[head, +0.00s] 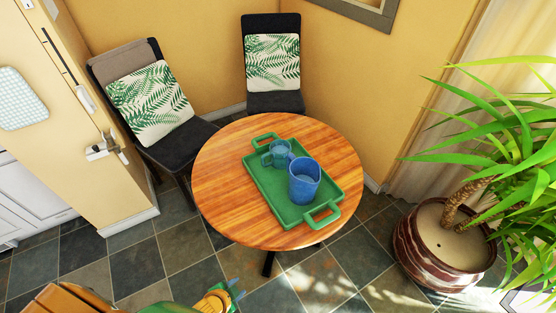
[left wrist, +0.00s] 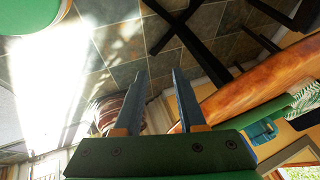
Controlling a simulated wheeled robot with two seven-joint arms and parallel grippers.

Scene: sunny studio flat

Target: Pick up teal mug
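A small teal mug (head: 279,154) stands upright at the far end of the green tray (head: 259,181) on the round wooden table. A larger blue mug (head: 304,182) stands nearer, close beside it. My left gripper (head: 237,289) is at the bottom of the head view, in front of the table and well apart from the mugs. In the left wrist view its two fingers (left wrist: 160,78) are spread with nothing between them. My right gripper is in neither view.
The round table (head: 219,184) has bare wood left of the tray. Two dark chairs with leaf-pattern cushions (head: 151,103) (head: 272,62) stand behind it. A large potted plant (head: 444,237) stands at the right. The tiled floor before the table is clear.

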